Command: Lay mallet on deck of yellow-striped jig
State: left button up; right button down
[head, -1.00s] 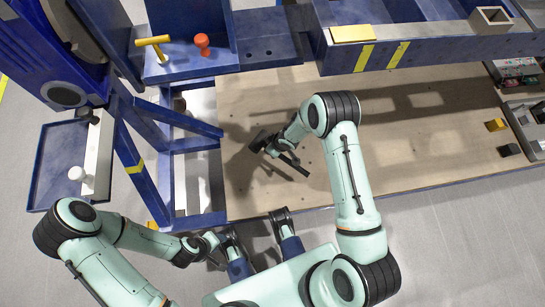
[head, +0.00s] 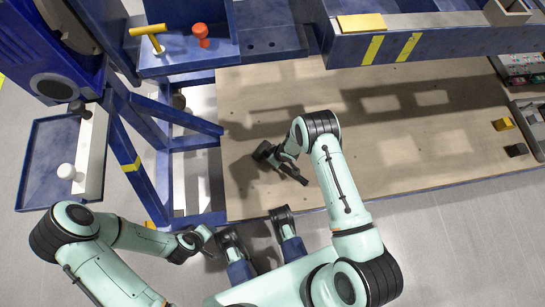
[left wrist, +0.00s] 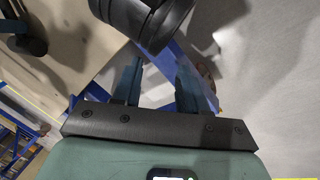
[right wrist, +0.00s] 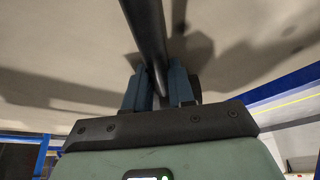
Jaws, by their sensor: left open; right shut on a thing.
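The mallet, dark with a long handle (head: 292,173), is held by my right gripper (head: 282,161) above the wooden tabletop. Its handle crosses between the fingers in the right wrist view (right wrist: 147,35), where the mallet's head is not clearly told. The yellow-striped jig (head: 440,45) is a blue structure at the top right of the head view, with two yellow stripes on its near face. It is well apart from the mallet, and its deck is partly cut off by the picture edge. My left gripper (head: 207,240) is open and empty near my base at lower left.
A blue shelf at top left bears a yellow T-shaped tool (head: 150,35) and an orange knob-like piece (head: 201,35). A yellow plate (head: 361,23) and a grey open box (head: 507,12) sit on the striped jig. The wooden tabletop (head: 410,150) is mostly clear.

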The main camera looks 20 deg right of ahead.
jog(key=shift+f, duration=0.15)
jog(key=c, duration=1)
grip_release()
jog(key=shift+o, duration=0.2)
